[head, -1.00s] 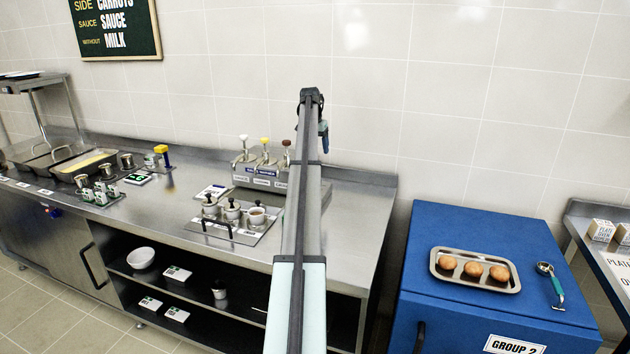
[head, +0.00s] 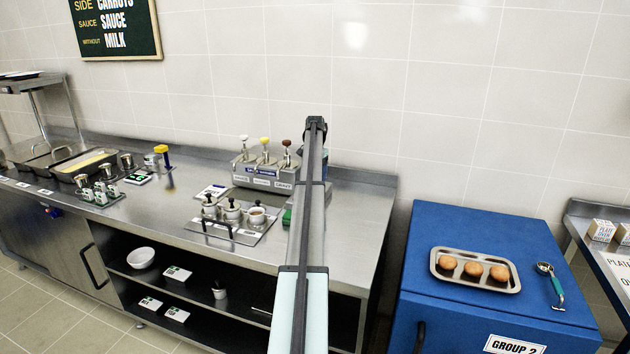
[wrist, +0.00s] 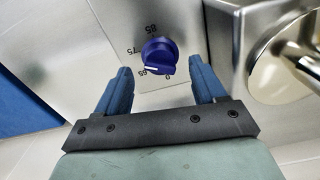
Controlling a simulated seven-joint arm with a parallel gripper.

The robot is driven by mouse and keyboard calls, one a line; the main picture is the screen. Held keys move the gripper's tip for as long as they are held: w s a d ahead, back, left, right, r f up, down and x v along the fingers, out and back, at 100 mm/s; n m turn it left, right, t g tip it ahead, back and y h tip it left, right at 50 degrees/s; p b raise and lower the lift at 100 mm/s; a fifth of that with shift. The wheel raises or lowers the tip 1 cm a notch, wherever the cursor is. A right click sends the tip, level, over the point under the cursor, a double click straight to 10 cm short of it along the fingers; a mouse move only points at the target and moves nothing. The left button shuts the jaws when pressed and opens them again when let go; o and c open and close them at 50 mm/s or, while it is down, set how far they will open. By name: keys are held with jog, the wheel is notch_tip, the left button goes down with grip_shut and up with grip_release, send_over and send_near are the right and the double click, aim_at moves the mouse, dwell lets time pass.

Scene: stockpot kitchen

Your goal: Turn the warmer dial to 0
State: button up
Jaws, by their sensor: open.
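The blue warmer dial (wrist: 160,56) sits on a steel panel in the upper middle of the wrist view. Its white pointer mark is at its lower left, by the printed 65; the 0 is just right of that, and 75 and 85 are further round. My gripper (wrist: 160,68) is open, with one blue finger on each side of the dial. I see gaps between the fingers and the knob; contact does not show. In the head view, the steel pump unit (head: 262,172) stands on the counter, its right part hidden behind my arm. The dial does not show clearly there.
A round steel part (wrist: 280,70) is close to the right finger in the wrist view. Sauce pots (head: 232,211) stand in front of the pump unit. A blue cabinet (head: 480,225) with a tray of round brown items (head: 474,269) stands right of the counter (head: 350,195).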

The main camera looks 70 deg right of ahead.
jog(key=shift+f, duration=1.45)
jog(key=shift+c, duration=0.2)
jog(key=c, duration=1)
jog(key=shift+c, duration=0.2)
